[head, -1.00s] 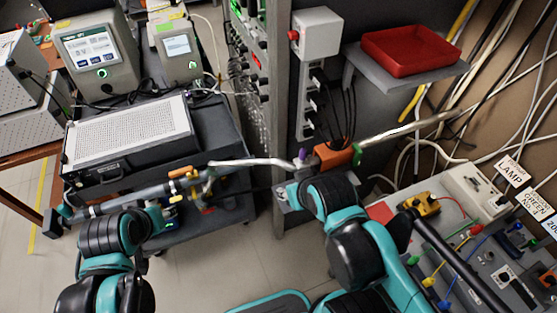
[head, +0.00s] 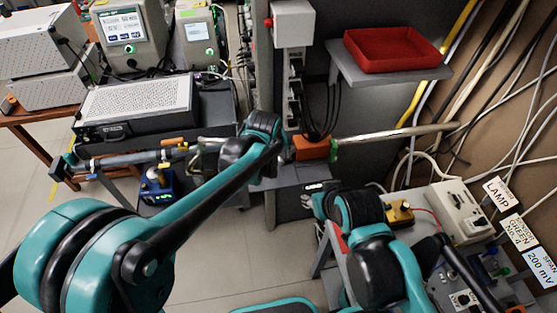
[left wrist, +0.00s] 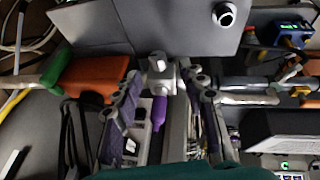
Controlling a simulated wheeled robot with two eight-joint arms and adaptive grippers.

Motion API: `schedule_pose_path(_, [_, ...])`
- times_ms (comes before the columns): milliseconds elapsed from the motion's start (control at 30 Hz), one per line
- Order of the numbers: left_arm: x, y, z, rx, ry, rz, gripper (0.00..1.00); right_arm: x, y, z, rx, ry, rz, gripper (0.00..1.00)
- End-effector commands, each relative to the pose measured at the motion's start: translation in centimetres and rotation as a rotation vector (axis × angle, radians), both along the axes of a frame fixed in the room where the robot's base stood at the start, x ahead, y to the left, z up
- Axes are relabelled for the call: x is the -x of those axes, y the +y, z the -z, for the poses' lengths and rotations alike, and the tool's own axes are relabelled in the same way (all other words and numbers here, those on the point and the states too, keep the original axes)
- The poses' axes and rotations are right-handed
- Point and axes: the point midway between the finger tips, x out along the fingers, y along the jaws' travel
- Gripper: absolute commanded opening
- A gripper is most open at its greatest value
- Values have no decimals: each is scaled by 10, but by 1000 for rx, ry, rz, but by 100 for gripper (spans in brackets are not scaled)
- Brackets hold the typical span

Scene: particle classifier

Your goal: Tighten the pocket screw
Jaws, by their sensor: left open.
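In the left wrist view, my left gripper (left wrist: 162,82) is open, its two fingers on either side of a small pale metal fitting with a screw-like knob (left wrist: 158,63). I take this knob for the pocket screw; contact cannot be told. A purple part (left wrist: 158,112) lies deeper between the fingers. An orange block (left wrist: 95,76) with a green collar is beside the left finger; it also shows in the head view (head: 311,148). In the head view my left wrist hides the fitting and the gripper. My right arm's wrist is at lower right; its fingers are not clear.
A metal tube (head: 395,134) runs right from the block, and a jointed pipe (head: 130,159) lies left. A red tray (head: 392,66) sits on a shelf above. Cables crowd the right wall. A perforated instrument box (head: 135,105) stands left. Floor is open between the arms.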

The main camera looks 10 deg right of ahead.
Motion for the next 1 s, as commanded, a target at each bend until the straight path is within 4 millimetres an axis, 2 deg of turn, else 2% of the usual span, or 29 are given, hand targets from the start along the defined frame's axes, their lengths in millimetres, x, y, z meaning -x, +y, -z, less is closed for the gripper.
schedule_pose_path(33, [-4, -2, 11, 0, 0, 0, 42, 0, 0, 6, 0, 0, 0, 42])
schedule_pose_path(100, [-8, -4, 20, 1, 0, 0, 42, 0, 0, 10, 0, 0, 0, 42])
schedule_pose_path(233, [-13, -7, 33, 1, 0, 0, 42, 0, 0, 14, 0, 0, 0, 42])
schedule_pose_path(600, [-16, -8, 37, 0, 0, 1, 42, 0, 0, 15, 0, 0, 0, 42])
schedule_pose_path(767, [-16, -8, 37, 0, 0, 1, 0, 0, 0, 15, 0, 0, 0, 42])
schedule_pose_path(1000, [-16, -8, 37, -5, 0, 1, 0, 0, 0, 14, 0, 0, 0, 42])
